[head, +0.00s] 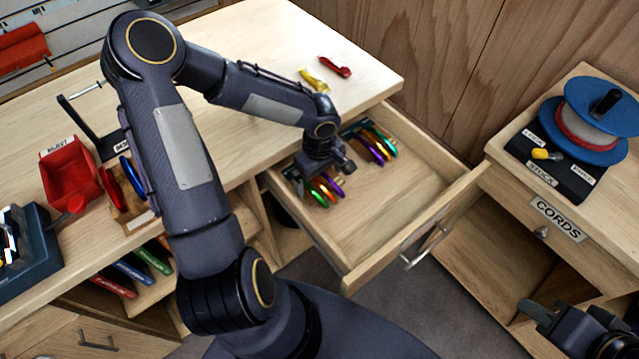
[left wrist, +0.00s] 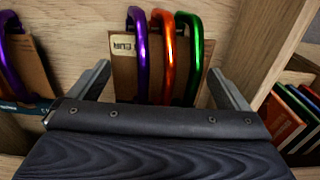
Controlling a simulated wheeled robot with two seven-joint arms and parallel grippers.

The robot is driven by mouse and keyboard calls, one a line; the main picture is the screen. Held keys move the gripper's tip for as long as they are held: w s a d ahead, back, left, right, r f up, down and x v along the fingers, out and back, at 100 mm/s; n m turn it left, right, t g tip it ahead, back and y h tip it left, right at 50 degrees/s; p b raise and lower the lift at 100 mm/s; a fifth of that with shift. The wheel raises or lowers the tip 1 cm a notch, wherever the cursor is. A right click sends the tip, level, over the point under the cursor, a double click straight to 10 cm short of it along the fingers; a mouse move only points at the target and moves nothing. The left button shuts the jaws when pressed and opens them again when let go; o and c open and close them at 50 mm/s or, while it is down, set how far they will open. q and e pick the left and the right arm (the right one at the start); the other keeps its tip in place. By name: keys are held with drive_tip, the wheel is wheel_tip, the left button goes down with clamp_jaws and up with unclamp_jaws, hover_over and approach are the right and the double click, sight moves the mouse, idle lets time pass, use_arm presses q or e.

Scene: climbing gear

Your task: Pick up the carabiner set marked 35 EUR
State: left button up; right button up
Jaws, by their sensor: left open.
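An open drawer (head: 385,215) holds two carabiner sets on brown cards. The nearer set (head: 325,191) has green, orange and purple carabiners; the farther set (head: 378,146) shows purple, orange and green. My left gripper (head: 330,172) is above the nearer set and partly hides it. In the left wrist view, the open fingers of my left gripper (left wrist: 160,88) stand either side of a purple, orange and green set (left wrist: 166,60), apart from it. Its small tag (left wrist: 122,45) is too blurred to read. Another set (left wrist: 12,60) shows at the left edge. My right gripper (head: 565,325) is at lower right, its jaws unclear.
Drawer walls stand close around the sets; the drawer's front part is empty. Yellow (head: 314,79) and red (head: 334,66) pieces lie on the counter. A red bin (head: 70,172) stands at left. A cord spool (head: 590,120) sits on the right cabinet, marked CORDS.

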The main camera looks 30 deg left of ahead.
use_arm(q)
drive_tip(key=shift+f+b, duration=0.1)
drive_tip(key=shift+b, duration=0.2)
idle(0.4)
drive_tip(key=c, duration=1.1)
